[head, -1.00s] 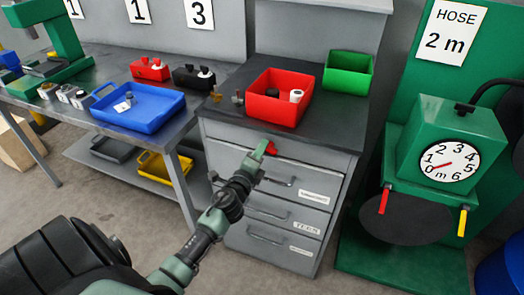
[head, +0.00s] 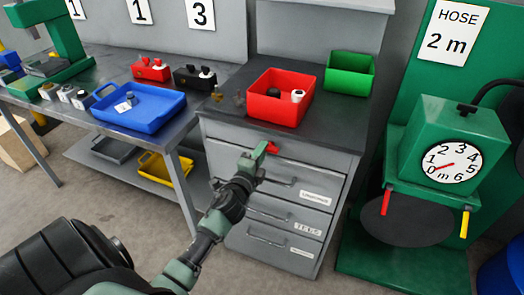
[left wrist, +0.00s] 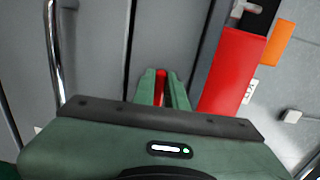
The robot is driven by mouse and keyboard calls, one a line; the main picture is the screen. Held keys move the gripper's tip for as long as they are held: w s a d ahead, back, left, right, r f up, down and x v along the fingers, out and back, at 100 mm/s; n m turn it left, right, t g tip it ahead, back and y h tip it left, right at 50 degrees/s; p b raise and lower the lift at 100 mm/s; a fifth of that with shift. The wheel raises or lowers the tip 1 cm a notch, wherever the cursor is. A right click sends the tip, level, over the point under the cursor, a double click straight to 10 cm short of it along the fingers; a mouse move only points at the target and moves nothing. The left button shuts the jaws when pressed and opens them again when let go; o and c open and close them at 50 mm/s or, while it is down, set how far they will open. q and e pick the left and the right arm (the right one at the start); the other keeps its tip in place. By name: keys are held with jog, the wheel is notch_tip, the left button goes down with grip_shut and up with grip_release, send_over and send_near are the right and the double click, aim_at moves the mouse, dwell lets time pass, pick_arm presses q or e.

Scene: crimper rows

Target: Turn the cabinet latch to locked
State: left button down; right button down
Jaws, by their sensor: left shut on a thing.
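The red cabinet latch (head: 272,148) is on the upper front of the grey drawer cabinet (head: 330,161), at the top drawer's upper edge. My left gripper (head: 262,150) reaches it from the lower left and is shut on it. In the left wrist view, a strip of red latch (left wrist: 160,84) shows between the two green fingers of the gripper (left wrist: 165,86). The fingers hide much of the latch, so its exact angle is hard to tell. My right gripper is not in view.
A red bin (head: 279,98) and a green bin (head: 349,74) stand on the cabinet top. A bench with a blue tray (head: 137,108) is at left. A green hose machine (head: 448,145) stands at right. Drawer handles (head: 268,214) stick out below the gripper.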

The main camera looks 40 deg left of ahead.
pick_arm(q)
jog(key=c, duration=1.4)
grip_release()
jog(key=shift+c, duration=0.2)
jog(key=b+v, duration=0.1)
jog(key=v, duration=0.6)
jog(key=shift+s, duration=0.4)
jog(key=shift+d, duration=0.1)
